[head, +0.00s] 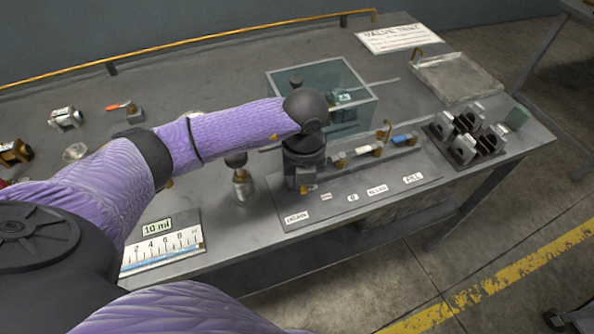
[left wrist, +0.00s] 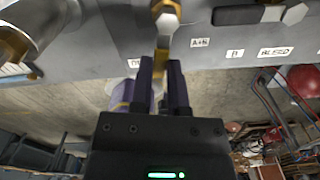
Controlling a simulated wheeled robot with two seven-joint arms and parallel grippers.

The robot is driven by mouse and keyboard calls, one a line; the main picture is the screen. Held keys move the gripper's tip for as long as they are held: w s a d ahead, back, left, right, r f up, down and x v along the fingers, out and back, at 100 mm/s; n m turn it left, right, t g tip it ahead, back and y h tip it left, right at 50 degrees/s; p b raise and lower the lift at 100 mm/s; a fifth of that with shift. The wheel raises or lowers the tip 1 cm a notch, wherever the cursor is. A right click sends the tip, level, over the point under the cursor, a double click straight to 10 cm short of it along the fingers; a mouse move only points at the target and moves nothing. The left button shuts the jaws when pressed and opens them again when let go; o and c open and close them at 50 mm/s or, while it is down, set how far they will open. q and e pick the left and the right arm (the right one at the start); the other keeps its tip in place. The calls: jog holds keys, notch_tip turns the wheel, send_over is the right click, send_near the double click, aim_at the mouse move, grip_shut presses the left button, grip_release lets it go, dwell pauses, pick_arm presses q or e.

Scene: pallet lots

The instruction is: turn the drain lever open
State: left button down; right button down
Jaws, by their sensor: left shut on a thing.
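My left gripper (head: 304,182) points down at the valve panel (head: 345,212), just behind the DRAIN label (head: 296,217). In the left wrist view my left gripper (left wrist: 160,68) has its two dark fingers shut on the drain lever (left wrist: 163,47), a narrow metal piece below a brass fitting with a pale hex end. The lever's tip is hidden between the fingers. In the head view the gripper hides most of the drain valve. The DRAIN label is partly covered in the left wrist view. My right gripper is not in view.
A clear tank (head: 350,95) stands behind the valves.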

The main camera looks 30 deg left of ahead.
pick_arm(q)
jog(key=shift+w+d+n+p, duration=0.2)
jog(key=shift+n+p, duration=0.15)
jog(key=shift+n, duration=0.35)
jog(key=shift+w+d+n+p, duration=0.2)
jog(key=shift+n+p, duration=0.15)
jog(key=shift+n, duration=0.35)
jog(key=c, duration=0.6)
grip_release()
notch_tip(320, 180, up, 10)
jog(key=shift+f+p, duration=0.1)
jog(key=shift+p, duration=1.1)
